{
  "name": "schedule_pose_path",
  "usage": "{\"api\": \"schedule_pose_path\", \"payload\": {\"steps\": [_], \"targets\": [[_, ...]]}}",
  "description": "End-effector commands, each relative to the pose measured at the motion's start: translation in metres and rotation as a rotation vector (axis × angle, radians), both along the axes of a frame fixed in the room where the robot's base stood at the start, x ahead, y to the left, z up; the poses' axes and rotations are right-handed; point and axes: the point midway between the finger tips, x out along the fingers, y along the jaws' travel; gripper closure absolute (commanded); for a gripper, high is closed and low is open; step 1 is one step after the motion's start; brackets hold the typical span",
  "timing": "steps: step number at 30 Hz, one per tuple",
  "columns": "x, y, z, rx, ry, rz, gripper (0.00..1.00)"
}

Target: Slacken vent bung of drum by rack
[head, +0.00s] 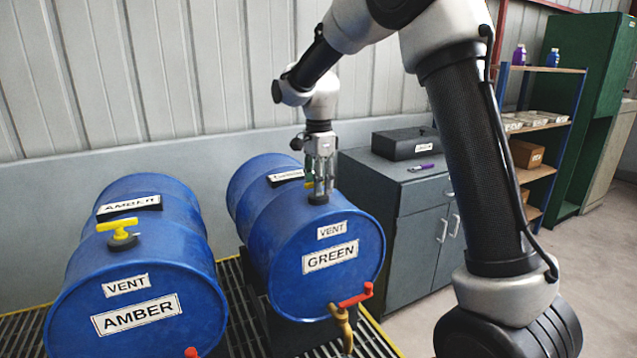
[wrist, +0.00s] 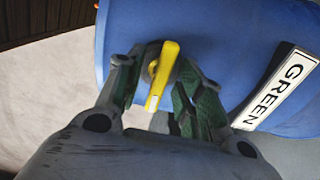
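The blue drum labelled GREEN (head: 285,222) lies on its side, nearer the shelf rack (head: 545,110) than the other drum. Its vent bung is on the top near the front end, with a yellow handle (wrist: 166,68) seen in the wrist view. In the head view my gripper (head: 320,185) points down over this bung and mostly hides it. In the wrist view my gripper (wrist: 156,76) is open, with one finger on each side of the yellow handle. A gap shows beside the handle; contact is not clear.
A second blue drum labelled AMBER (head: 150,250) lies to the left, with its own yellow vent bung (head: 118,234). A red-handled tap (head: 352,298) sticks out below the GREEN label. A grey cabinet (head: 410,215) with a dark box (head: 404,143) stands close on the right.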

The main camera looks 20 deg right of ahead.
Motion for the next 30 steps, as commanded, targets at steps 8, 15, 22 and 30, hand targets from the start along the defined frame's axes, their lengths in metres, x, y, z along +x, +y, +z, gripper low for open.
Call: {"api": "schedule_pose_path", "payload": {"steps": [8,15,22,30], "targets": [[0.0,0.0,0.0002,0.0,0.0,0.0,0.85],[0.0001,0.0,0.0003,0.0,0.0,0.001,1.0],[0.0001,0.0,0.0004,0.0,0.0,0.03,1.0],[0.0002,0.0,0.0004,0.0,-0.001,0.175,1.0]]}}
